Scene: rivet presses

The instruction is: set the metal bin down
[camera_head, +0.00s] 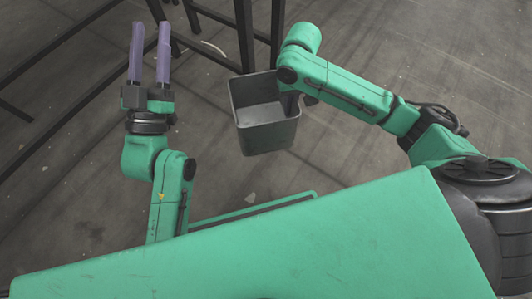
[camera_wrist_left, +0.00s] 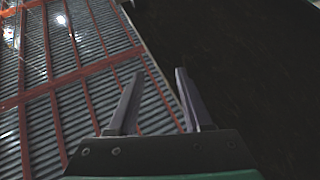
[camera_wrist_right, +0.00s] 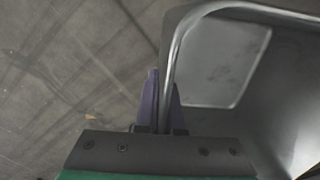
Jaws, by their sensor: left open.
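The metal bin (camera_head: 268,135) is a grey, open-topped, empty box in the middle of the head view, roughly upright. My right gripper (camera_wrist_right: 164,85) is shut on its rim, with one purple finger on each side of the wall. The right wrist view shows the bin's rim and inside (camera_wrist_right: 215,60) on the right. In the head view the right fingers are mostly hidden by the arm and bin wall. I cannot tell whether the bin's base touches the floor. My left gripper (camera_head: 150,40) is open and empty, left of the bin.
Dark metal frame legs and bars (camera_head: 245,35) stand behind and left of the bin. Bare concrete floor (camera_head: 350,160) lies right of and in front of it. The left wrist view shows a red-barred, ribbed surface (camera_wrist_left: 75,60). My green body fills the bottom.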

